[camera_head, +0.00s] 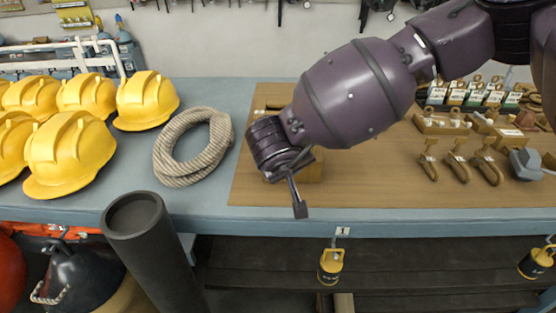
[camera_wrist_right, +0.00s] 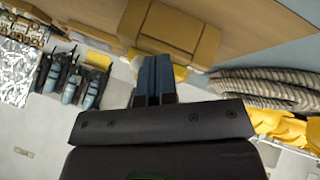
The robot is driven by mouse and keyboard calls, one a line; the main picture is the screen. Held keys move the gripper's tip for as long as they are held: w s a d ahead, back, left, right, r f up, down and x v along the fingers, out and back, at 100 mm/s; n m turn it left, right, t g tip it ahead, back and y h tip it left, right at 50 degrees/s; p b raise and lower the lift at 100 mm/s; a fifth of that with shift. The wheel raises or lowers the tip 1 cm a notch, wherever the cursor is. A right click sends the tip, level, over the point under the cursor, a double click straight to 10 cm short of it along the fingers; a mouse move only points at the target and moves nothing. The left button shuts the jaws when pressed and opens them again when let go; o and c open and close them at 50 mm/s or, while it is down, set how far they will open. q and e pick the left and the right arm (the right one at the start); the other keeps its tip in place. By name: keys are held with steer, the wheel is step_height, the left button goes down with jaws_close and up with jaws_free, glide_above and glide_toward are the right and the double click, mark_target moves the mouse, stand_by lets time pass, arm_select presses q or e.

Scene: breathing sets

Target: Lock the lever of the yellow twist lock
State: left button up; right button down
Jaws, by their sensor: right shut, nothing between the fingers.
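A yellow lock-like piece with a black band (camera_head: 331,266) hangs below the bench's front edge, and a similar one (camera_head: 537,262) hangs at the far right. I cannot tell whether either is the twist lock; no lever is clear. My right gripper (camera_head: 299,208) is shut and empty, pointing down near the board's front edge, above and left of the nearer hanging piece. In the right wrist view its fingers (camera_wrist_right: 153,80) are together. Beyond them is a tan block (camera_wrist_right: 170,25), with a bit of yellow (camera_wrist_right: 180,73) mostly hidden behind the fingers. My left gripper is out of view.
Yellow helmets (camera_head: 70,150) and a rope coil (camera_head: 160,158) lie on the left of the bench (camera_head: 215,205). Wooden stands with hooks (camera_head: 457,165) and labelled small parts (camera_head: 475,95) fill the board's right side. My right arm hides the board's middle.

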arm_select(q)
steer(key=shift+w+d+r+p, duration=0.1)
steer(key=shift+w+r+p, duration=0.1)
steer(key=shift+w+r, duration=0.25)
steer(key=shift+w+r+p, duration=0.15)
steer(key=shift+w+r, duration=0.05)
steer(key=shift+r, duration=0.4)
arm_select(e)
steer(key=shift+n+y, duration=0.4)
steer(key=shift+n, duration=0.1)
steer(key=shift+w+d, duration=0.15)
steer(key=shift+d, duration=1)
steer(key=shift+w+d, duration=0.1)
steer(key=shift+d, duration=1)
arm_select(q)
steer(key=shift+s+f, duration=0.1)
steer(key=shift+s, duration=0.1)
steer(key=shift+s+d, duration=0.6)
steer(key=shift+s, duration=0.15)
arm_select(e)
steer(key=s+a+r, duration=0.3)
steer(key=s+r, duration=0.3)
steer(key=s, duration=0.3)
steer(key=shift+a+r, duration=0.2)
steer(key=shift+r, duration=0.2)
